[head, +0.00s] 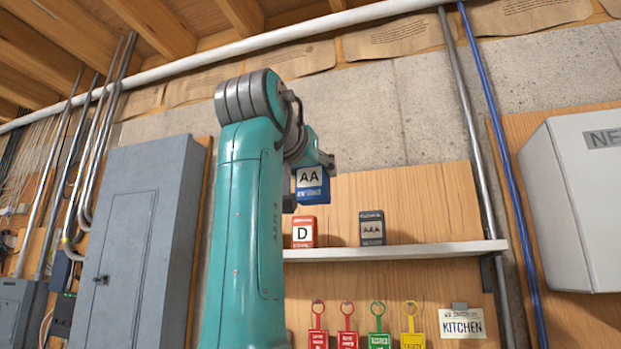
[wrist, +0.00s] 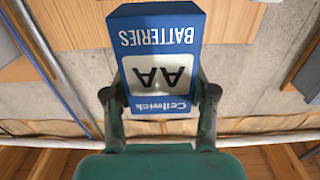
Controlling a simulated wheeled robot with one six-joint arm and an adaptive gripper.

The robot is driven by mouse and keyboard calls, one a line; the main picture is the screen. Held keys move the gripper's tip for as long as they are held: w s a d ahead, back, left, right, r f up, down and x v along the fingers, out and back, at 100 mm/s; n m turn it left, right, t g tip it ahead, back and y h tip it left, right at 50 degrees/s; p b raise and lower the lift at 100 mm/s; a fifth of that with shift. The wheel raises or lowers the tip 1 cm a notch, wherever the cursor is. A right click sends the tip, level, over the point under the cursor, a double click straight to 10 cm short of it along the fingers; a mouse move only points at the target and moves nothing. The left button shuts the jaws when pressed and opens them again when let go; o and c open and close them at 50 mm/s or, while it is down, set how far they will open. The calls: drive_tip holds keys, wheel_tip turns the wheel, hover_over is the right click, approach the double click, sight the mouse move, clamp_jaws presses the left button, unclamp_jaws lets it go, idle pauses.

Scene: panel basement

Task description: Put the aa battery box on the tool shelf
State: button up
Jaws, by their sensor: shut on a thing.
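The AA battery box (head: 312,186) is blue with a white AA label. My gripper (head: 296,190) is shut on it and holds it in the air above the left part of the tool shelf. In the wrist view my gripper (wrist: 160,108) has one finger on each side of the AA battery box (wrist: 160,45), whose lettering appears upside down. The tool shelf (head: 400,251) is a pale board on the wooden panel. Its left end is hidden behind my arm.
A red D battery box (head: 304,231) and a dark AAA battery box (head: 372,228) stand on the shelf with a gap between them. The shelf's right part is bare. Several coloured tags (head: 378,325) hang below. A conduit (head: 475,130) runs near the shelf's right end.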

drive_tip(key=shift+s+a, duration=0.15)
drive_tip(key=shift+s, duration=0.1)
